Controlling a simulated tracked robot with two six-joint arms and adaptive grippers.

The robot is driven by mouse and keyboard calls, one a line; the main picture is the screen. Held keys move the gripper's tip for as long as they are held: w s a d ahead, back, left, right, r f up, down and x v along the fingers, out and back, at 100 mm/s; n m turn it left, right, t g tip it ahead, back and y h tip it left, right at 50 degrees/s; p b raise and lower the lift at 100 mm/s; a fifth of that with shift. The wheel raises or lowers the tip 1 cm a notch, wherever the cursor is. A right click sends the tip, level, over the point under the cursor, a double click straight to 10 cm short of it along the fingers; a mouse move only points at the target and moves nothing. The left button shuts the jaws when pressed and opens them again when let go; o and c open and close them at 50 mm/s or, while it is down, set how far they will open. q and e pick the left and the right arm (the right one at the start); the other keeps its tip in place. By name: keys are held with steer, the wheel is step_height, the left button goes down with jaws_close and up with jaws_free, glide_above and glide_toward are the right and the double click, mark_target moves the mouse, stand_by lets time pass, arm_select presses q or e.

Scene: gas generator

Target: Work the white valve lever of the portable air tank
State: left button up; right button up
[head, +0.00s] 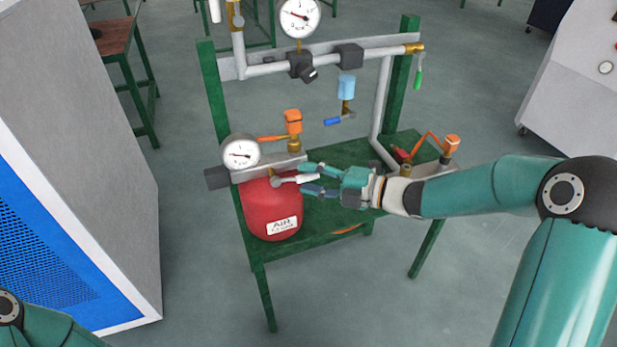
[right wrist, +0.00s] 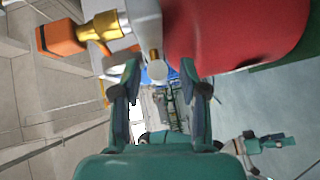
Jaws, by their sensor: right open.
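The red air tank (head: 270,212) sits on the left of the green stand, with a round gauge on top. Its white valve lever (head: 307,178) sticks out to the right from a metal fitting. My right gripper (head: 312,179) comes in from the right and is open, one finger on each side of the lever. In the right wrist view the lever's white end (right wrist: 157,71) shows between the spread fingertips (right wrist: 167,82); contact cannot be told. The red tank (right wrist: 235,35) fills the upper right there. What seems to be my left gripper (right wrist: 268,142) shows small at lower right, its fingers unclear.
An orange-handled valve (head: 293,122) stands just above the tank fittings. A blue-handled valve (head: 346,95) and pipes are behind. Another orange-levered valve (head: 450,145) is at the stand's right, close to my right forearm. A grey-blue cabinet (head: 85,180) stands left.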

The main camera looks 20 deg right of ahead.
steer(key=shift+w+a, duration=0.4)
steer(key=shift+a, duration=0.05)
steer(key=shift+f, duration=0.1)
jaws_close()
